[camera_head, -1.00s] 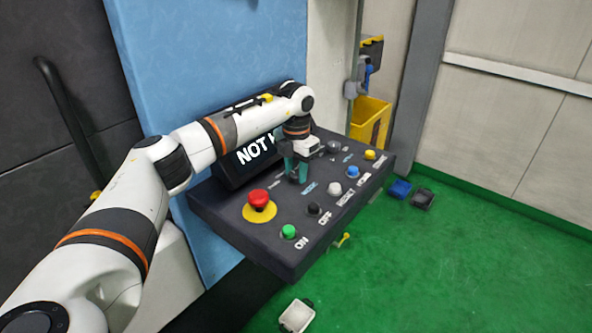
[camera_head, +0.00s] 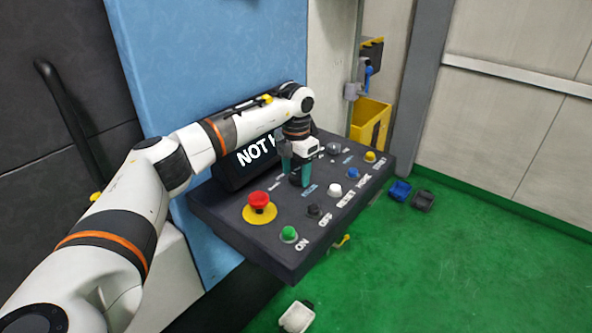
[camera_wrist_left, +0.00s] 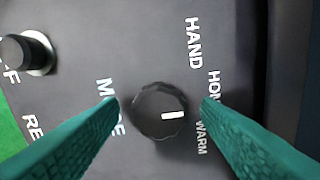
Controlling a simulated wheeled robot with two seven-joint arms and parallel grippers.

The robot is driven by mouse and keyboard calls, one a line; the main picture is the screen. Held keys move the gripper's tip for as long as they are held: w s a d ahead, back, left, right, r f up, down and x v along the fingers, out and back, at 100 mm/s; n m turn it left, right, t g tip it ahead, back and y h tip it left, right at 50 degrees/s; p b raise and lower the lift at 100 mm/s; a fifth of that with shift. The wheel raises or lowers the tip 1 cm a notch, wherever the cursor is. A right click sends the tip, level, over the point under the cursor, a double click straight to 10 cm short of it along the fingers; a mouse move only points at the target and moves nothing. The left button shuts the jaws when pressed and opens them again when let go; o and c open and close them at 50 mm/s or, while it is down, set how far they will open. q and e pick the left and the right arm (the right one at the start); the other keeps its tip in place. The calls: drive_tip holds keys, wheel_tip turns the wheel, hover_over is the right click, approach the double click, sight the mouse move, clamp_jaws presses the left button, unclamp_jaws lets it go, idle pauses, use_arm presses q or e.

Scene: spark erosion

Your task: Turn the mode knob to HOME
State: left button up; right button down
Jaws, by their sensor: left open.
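The mode knob (camera_wrist_left: 158,112) is a dark round knob with a white pointer mark in the left wrist view. The mark points right, between the partly covered HOME label (camera_wrist_left: 213,84) and the WARM label (camera_wrist_left: 201,137). The HAND label (camera_wrist_left: 193,43) is above. My left gripper (camera_wrist_left: 160,104) is open, with one teal finger on each side of the knob and a visible gap to both. My right gripper is not in view.
A red emergency button (camera_head: 259,199) on a yellow base is at the panel's left. Green (camera_head: 288,233), black (camera_head: 313,210), white (camera_head: 335,189), blue (camera_head: 353,173) and yellow (camera_head: 370,156) buttons line its front. A screen (camera_head: 232,165) stands behind.

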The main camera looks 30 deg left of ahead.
sight(296, 174)
use_arm(q)
drive_tip(key=shift+r, duration=0.3)
wheel_tip(296, 174, up, 12)
drive_tip(key=b, duration=0.3)
drive_tip(key=shift+f, duration=0.25)
